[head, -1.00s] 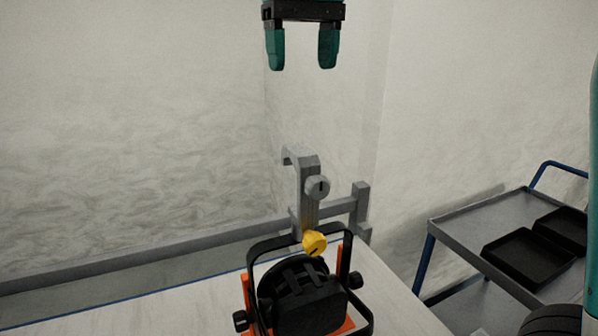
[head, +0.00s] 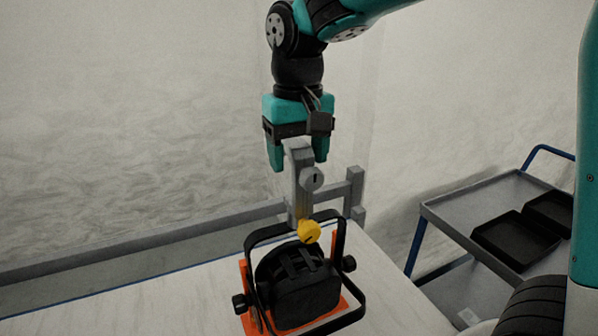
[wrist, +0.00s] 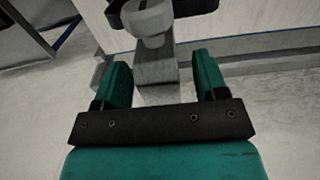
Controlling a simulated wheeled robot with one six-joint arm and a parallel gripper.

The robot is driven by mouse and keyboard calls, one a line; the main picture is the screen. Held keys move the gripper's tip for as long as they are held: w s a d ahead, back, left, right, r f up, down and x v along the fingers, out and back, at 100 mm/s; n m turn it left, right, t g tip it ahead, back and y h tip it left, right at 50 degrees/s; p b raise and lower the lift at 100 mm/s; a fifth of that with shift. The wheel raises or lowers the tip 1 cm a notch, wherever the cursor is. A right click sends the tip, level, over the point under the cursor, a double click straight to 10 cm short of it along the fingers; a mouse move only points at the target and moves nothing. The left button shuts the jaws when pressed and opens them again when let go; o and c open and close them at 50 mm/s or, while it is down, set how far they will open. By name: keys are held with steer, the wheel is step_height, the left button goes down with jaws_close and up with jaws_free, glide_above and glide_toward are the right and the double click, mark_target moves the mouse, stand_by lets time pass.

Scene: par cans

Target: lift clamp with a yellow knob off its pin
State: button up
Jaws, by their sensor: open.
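The clamp (head: 303,185) is a grey upright piece with a grey round knob (head: 312,179) on its side and a yellow knob (head: 308,232) at its foot. It stands above the black yoke of a par can (head: 298,285). My gripper (head: 298,163) points down, open, with its green fingers on either side of the clamp's top. In the wrist view the clamp (wrist: 157,68) shows between the open fingers, with a visible gap on each side. The yellow knob cannot be made out there. The pin is hidden.
The par can stands on a pale tabletop (head: 140,305) with orange parts beside it. A grey rail (head: 130,248) with a post (head: 355,190) runs behind the clamp. A grey cart (head: 450,215) with black trays (head: 515,241) stands to the right.

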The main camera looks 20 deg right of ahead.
steer(key=shift+f, duration=0.3)
jaws_close()
steer(key=shift+r, duration=0.1)
step_height(320, 180, up, 20)
steer(key=b, duration=0.1)
stand_by(0.3)
steer(key=shift+f+b, duration=5.75)
steer(key=shift+f, duration=2.1)
steer(key=shift+s, duration=0.1)
